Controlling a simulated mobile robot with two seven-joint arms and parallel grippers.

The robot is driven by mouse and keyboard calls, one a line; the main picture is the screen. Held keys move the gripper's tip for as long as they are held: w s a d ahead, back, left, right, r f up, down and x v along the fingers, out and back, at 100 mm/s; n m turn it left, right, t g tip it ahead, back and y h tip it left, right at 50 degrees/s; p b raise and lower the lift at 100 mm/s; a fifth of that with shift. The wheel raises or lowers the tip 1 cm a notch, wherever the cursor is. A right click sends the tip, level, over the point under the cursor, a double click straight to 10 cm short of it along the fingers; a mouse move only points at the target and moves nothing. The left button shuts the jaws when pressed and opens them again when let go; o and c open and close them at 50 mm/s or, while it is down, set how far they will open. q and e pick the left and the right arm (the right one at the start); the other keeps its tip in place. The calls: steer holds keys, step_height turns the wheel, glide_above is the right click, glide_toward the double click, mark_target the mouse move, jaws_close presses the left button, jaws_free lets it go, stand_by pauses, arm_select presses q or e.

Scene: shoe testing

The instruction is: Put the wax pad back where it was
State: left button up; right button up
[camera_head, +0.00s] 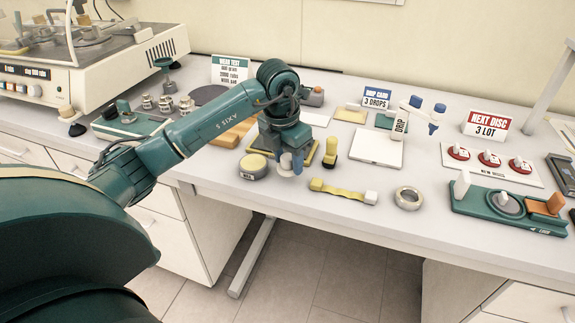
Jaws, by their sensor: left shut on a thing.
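My left gripper (290,163) points down near the front edge of the bench. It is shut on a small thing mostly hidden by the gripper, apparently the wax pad. A round tin labelled WAX (247,174), with a yellow top, stands just left of the gripper. A dark, yellow-edged tray (313,148) lies around and behind the gripper, partly hidden by it. I cannot tell whether the held thing touches the tray or the bench. My right gripper is not in view.
A yellow-and-black upright piece (330,150) stands close right of the gripper. A yellow strap (342,191) and a tape ring (409,198) lie in front of a white plate (376,148). A green fixture (508,208) and red discs (489,158) are right. Bare bench lies around the tape ring.

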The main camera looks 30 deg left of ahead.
arm_select(q)
step_height(320, 180, down, 2)
steer(key=shift+f, duration=0.2)
steer(key=shift+f, duration=0.2)
steer(key=o, duration=0.9)
steer(key=shift+r, duration=0.1)
